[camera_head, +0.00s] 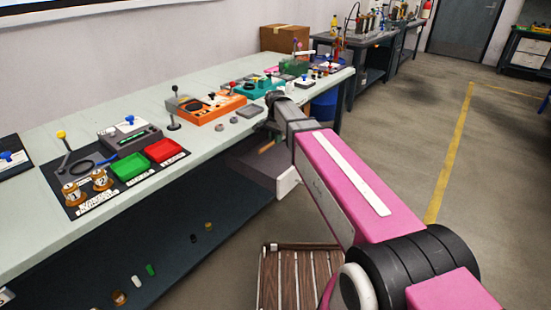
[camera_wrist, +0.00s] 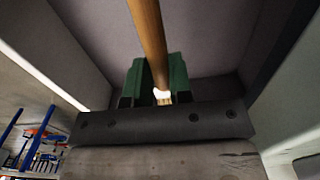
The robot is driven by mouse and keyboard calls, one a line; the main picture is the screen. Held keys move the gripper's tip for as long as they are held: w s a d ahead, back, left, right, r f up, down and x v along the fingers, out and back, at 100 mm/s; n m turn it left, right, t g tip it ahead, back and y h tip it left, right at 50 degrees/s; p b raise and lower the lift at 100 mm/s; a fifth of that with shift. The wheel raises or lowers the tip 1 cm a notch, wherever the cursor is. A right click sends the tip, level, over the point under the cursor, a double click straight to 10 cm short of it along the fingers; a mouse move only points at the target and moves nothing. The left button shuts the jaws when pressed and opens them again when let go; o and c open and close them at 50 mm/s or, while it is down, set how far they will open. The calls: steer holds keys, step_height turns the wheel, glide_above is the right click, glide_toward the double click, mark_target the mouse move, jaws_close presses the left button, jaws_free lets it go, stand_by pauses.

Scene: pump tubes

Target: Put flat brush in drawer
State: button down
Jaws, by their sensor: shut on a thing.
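The flat brush has a wooden handle (camera_wrist: 148,35), a white band and pale bristles. In the wrist view my gripper (camera_wrist: 157,78), with green finger pads, is shut on it near the band. The handle runs away from the fingers towards the top of the picture. The open drawer (camera_wrist: 75,45) surrounds the brush with grey walls and a grey floor. In the head view the drawer (camera_head: 287,182) is pulled out under the bench, and a bit of the handle (camera_head: 267,148) shows over it. My gripper (camera_head: 270,128) is mostly hidden there. Whether the brush touches the drawer floor is unclear.
The workbench (camera_head: 200,85) stands right above and beside the drawer. It carries a green tray (camera_head: 130,167), a red tray (camera_head: 165,151) and an orange station (camera_head: 205,108). A slatted wooden stand (camera_head: 290,285) is on the floor below.

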mark_target(276, 160)
steer(key=shift+f, duration=4.4)
steer(key=shift+f, duration=0.15)
steer(key=c, duration=1)
jaws_free()
step_height(276, 160, up, 12)
steer(key=shift+r, duration=0.15)
